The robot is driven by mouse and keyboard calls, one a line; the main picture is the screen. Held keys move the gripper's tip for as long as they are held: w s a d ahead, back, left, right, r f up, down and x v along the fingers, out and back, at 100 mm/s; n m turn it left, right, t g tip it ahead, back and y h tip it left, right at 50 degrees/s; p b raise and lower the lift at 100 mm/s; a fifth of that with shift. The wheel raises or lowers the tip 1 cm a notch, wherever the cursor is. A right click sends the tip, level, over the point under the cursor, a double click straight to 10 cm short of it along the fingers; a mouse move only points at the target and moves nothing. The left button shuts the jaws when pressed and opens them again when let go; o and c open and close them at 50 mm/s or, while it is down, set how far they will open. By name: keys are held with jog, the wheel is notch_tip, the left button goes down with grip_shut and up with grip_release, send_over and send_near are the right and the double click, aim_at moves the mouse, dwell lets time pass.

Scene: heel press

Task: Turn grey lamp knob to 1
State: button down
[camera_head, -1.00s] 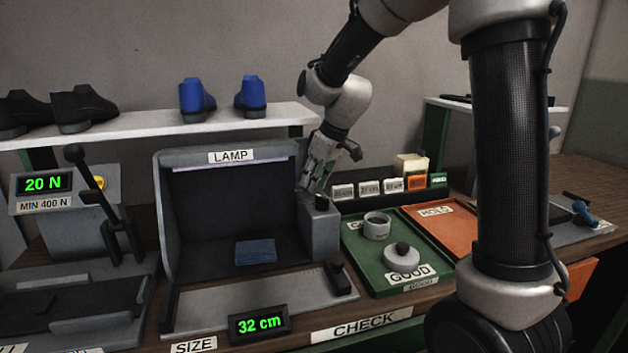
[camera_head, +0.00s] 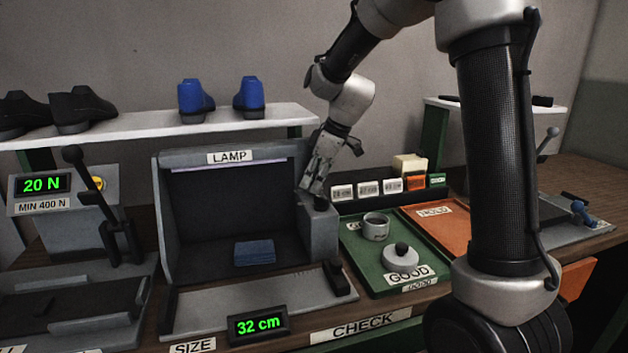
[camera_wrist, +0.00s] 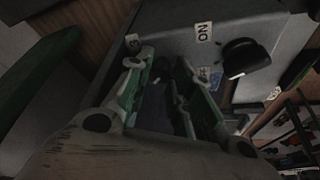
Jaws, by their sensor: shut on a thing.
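The lamp box (camera_head: 229,157) stands mid-table with a grey housing (camera_head: 319,232) at its right side. My gripper (camera_head: 311,190) points down onto the top of this housing. In the wrist view my gripper (camera_wrist: 165,72) is shut on the grey lamp knob, which is mostly hidden between the fingers. A small label (camera_wrist: 132,42) beside the fingers is too tilted and small to read surely. I cannot tell which mark the knob points at.
A black knob (camera_wrist: 245,58) sits close beside the fingers, near an ON label (camera_wrist: 204,32). A blue cloth-like block (camera_head: 255,252) lies inside the lamp box. The green GOOD tray (camera_head: 378,283) and orange HOLD tray (camera_head: 436,233) are to the right.

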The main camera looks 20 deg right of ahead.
jog(key=c, duration=1.3)
grip_release()
jog(key=shift+o, duration=0.2)
jog(key=v, duration=0.8)
